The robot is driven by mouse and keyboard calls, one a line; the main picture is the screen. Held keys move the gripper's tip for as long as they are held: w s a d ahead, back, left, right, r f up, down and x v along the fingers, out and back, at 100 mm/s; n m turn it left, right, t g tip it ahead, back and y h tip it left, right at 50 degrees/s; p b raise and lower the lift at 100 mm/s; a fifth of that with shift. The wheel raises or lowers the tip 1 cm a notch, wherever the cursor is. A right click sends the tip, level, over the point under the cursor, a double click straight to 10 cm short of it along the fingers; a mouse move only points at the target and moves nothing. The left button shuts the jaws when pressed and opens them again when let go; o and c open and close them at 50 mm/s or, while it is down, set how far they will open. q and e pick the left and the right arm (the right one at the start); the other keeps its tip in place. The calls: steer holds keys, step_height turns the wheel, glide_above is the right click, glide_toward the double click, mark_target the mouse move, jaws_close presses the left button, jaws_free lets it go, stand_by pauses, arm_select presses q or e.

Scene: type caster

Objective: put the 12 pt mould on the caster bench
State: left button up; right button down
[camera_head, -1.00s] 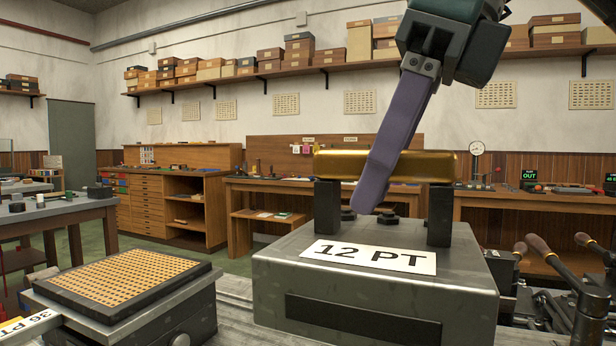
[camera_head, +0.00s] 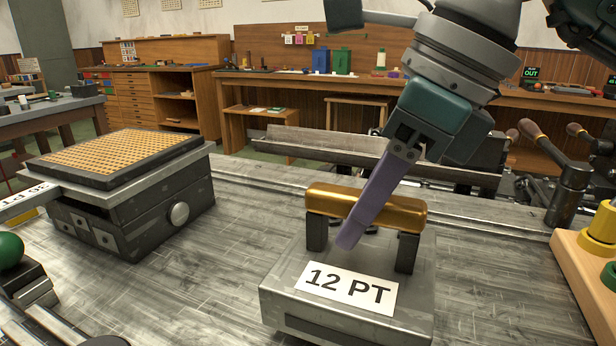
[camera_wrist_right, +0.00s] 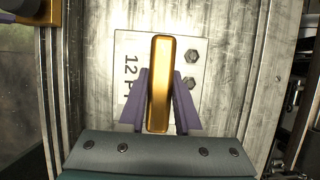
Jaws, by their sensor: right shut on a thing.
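The 12 pt mould (camera_head: 280,292) is a grey metal block with a white "12 PT" label and a gold handle (camera_head: 405,213) on two dark posts. It is low in the head view, over the grey bench (camera_head: 235,260); its bottom is cut off, so I cannot tell whether it touches. My right gripper (camera_head: 350,238) comes down from the upper right and is shut on the handle. In the right wrist view, its purple fingers (camera_wrist_right: 160,105) stand on both sides of the gold handle. My left gripper is not in view.
A grey block with a gold-holed matrix grid (camera_head: 115,155) and a round knob stands to the left. Wooden-handled levers (camera_head: 560,190) and a wooden board (camera_head: 590,285) with yellow and green pieces are at the right. A green ball (camera_head: 10,250) is at lower left. Bare bench lies between.

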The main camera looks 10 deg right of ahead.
steer(key=shift+f, duration=0.85)
steer(key=shift+w, duration=0.1)
steer(key=shift+f, duration=0.15)
steer(key=c, duration=0.6)
jaws_free()
